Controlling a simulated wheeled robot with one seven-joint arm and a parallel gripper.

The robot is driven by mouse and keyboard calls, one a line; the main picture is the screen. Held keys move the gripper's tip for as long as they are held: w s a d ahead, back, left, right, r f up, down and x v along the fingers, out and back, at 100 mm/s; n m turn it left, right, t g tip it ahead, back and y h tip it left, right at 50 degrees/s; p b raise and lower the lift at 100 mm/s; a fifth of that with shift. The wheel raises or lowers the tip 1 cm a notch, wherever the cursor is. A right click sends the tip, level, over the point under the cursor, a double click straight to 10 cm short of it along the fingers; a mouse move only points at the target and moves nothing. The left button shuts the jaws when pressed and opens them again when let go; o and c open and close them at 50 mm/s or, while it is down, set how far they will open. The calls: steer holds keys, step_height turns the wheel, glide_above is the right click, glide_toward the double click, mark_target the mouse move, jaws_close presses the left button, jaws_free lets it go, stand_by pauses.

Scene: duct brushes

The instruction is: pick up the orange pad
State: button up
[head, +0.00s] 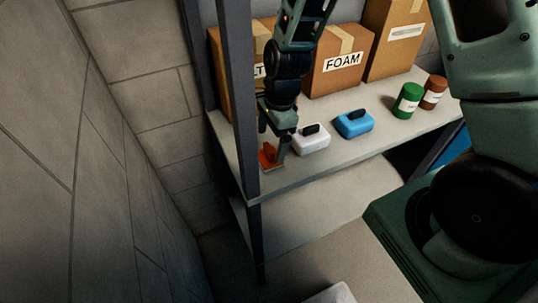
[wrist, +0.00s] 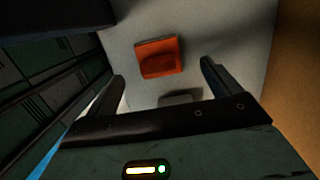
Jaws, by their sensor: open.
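The orange pad (head: 268,157) lies on the grey shelf board (head: 365,149) at its left end, near the upright post. In the wrist view the orange pad (wrist: 159,57) shows whole, ahead of the fingers. I cannot tell how high the fingertips are above the board.
A white pad with a dark handle (head: 311,140) sits just right of my gripper, then a blue one (head: 354,123). Green (head: 407,101) and brown (head: 433,92) jars stand further right. Cardboard boxes (head: 339,62) line the back. The dark post (head: 245,120) stands close on the left.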

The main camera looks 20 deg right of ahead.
mark_target(269, 147)
steer(key=shift+s+a+f+p, duration=0.15)
steer(key=shift+f+p, duration=0.25)
steer(key=shift+f, duration=0.45)
steer(key=shift+w+a+f+p, duration=0.1)
steer(key=shift+a+f+p, duration=0.2)
steer(key=shift+f, duration=0.6)
steer(key=shift+s+a+f+p, duration=0.1)
steer(key=shift+f+p, duration=0.35)
steer(key=shift+f, duration=0.4)
steer(key=shift+c, duration=0.3)
steer(key=c, duration=1)
